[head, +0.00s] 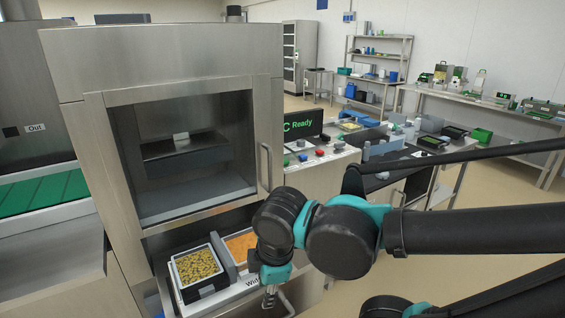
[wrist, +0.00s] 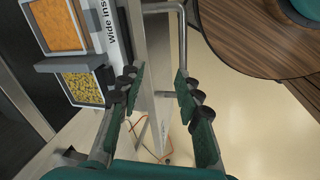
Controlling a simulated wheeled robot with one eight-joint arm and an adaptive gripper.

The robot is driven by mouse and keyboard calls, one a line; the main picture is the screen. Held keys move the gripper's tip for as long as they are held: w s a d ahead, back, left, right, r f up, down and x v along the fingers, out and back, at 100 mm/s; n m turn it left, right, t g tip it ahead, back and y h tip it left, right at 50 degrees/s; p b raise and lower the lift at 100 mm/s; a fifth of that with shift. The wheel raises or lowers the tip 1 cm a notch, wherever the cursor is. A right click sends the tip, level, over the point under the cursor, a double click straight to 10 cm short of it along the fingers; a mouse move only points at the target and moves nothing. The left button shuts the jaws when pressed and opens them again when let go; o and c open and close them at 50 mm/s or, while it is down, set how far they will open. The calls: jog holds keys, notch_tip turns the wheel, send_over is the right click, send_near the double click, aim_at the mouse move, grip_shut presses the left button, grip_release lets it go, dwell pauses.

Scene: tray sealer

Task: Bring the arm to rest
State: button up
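My gripper (head: 270,292) hangs low in front of the tray sealer's pulled-out drawer, at the end of my bent arm. In the wrist view the gripper (wrist: 158,84) is open, with a clear gap between its green-and-black fingers and nothing held. A bent metal handle (wrist: 184,38) runs down towards the right finger; whether they touch I cannot tell. The drawer (head: 227,294) carries a tray of yellow pieces (head: 196,266) and a tray of orange food (head: 238,246). Both trays also show at the left of the wrist view.
The sealer's upper door (head: 267,165) has a vertical handle and a dark window. A control panel with a screen reading "Ready" (head: 303,124) stands to its right. A green conveyor (head: 45,192) is at far left. Work tables (head: 480,103) stand behind; open floor lies at right.

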jog(key=w+d+f+m+t, duration=0.1)
jog(key=w+d+m, duration=0.4)
jog(key=w, duration=0.4)
jog(key=w+d+f+m+t, duration=0.1)
jog(key=w+d+m, duration=0.1)
jog(key=w+m, duration=0.6)
jog(key=w+d+m+t+h, duration=0.25)
jog(key=w+d+m, duration=0.65)
jog(key=d, duration=0.7)
jog(key=s+f+n+g, duration=0.1)
jog(key=s+f+g, duration=0.1)
jog(key=s+f, duration=0.5)
jog(key=s+y, duration=0.1)
jog(key=s, duration=0.3)
jog(key=shift+s+f, duration=0.3)
jog(key=shift+f, duration=0.1)
jog(key=shift+w+a+g, duration=0.1)
jog(key=shift+a+g, duration=0.1)
jog(key=shift+g, duration=0.05)
